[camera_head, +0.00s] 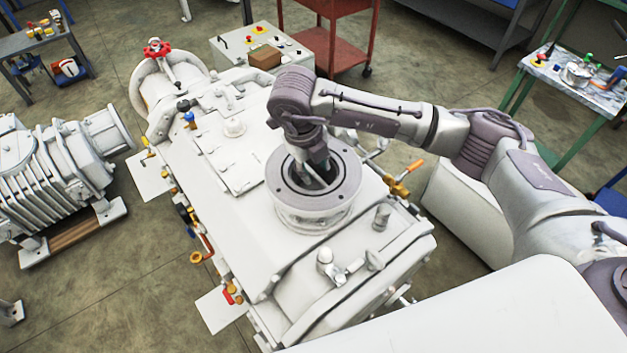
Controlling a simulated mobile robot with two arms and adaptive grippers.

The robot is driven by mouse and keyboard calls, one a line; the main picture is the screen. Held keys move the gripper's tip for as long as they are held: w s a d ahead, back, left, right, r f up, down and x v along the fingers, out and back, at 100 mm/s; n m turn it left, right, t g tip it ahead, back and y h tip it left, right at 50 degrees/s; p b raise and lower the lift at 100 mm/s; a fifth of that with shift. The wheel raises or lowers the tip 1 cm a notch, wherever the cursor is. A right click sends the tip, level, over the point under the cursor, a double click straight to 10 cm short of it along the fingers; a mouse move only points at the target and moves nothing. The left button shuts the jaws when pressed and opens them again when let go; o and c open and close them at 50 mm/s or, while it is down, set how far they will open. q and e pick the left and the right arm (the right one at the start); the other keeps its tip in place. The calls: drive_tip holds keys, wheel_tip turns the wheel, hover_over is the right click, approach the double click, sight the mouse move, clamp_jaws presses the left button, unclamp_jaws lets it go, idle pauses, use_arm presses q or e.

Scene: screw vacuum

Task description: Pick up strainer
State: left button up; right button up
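The large white vacuum pump (240,220) fills the middle of the head view. A round flange (312,212) with a dark central opening stands on its top. My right arm reaches in from the right and bends down over this opening. My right gripper (318,168) points down into the opening, and its fingertips are partly hidden by the rim and the wrist. A pale bar-like part shows beside the fingers inside the opening; I cannot tell whether it is the strainer or a finger. No strainer is clearly seen. My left gripper is not in view.
Valves with red and yellow handles line the pump's sides. An orange-handled valve (405,178) sits right of the flange. A control box (262,47) and red cart (335,35) stand behind. A green-legged table (575,88) with tools is at the right. Another machine (60,180) is left.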

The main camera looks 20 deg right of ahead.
sight(315, 174)
drive_tip(key=f, duration=0.1)
drive_tip(key=f+p, duration=0.1)
drive_tip(key=f, duration=0.1)
drive_tip(key=shift+w+d+f, duration=0.15)
drive_tip(key=shift+w+d, duration=0.1)
drive_tip(key=shift+f, duration=0.2)
drive_tip(key=c, duration=0.7)
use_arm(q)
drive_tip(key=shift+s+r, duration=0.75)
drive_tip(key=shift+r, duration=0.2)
use_arm(e)
clamp_jaws()
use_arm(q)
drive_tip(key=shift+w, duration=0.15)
